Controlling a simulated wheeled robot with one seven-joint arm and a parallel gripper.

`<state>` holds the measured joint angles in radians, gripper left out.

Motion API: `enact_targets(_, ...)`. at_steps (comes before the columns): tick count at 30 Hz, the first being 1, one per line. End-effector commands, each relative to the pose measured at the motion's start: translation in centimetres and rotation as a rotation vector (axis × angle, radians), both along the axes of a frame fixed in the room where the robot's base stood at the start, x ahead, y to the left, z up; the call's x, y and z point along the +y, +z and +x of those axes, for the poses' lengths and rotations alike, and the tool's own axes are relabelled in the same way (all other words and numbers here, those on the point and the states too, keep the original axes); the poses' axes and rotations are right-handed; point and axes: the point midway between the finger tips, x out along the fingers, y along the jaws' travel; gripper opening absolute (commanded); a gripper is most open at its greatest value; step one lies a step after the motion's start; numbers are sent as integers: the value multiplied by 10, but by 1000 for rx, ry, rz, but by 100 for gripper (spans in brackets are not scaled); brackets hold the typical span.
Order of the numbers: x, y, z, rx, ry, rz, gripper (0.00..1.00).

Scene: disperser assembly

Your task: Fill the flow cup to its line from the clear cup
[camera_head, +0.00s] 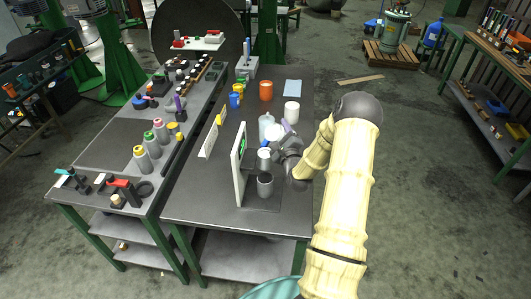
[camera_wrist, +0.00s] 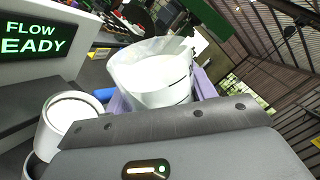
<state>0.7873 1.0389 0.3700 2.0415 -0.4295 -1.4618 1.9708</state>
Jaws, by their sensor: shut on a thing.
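The clear cup (camera_wrist: 152,72) is held by my gripper in the wrist view; it is see-through and has white liquid in it. It also shows in the head view (camera_head: 267,124), behind the flow cup. My gripper (camera_head: 284,130) is shut on it, with purple fingers at its sides. The metal flow cup (camera_head: 264,158) stands on the stand beside the upright panel; its pale round opening shows at lower left in the wrist view (camera_wrist: 70,114). The clear cup is apart from it. I cannot tell the flow cup's line or level. A grey cup (camera_head: 265,185) stands below.
The upright panel (camera_head: 239,165) reads FLOW READY in the wrist view (camera_wrist: 32,40). A white container (camera_head: 291,112) and an orange one (camera_head: 266,91) stand behind. A small blue part (camera_head: 264,143) is near the flow cup. The table's front left is clear.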

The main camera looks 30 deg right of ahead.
Motion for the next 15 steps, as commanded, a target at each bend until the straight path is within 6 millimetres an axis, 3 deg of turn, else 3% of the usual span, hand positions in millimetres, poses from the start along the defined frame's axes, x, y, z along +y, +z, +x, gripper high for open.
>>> enact_targets(15,0,2,0,1,1,-32,23)
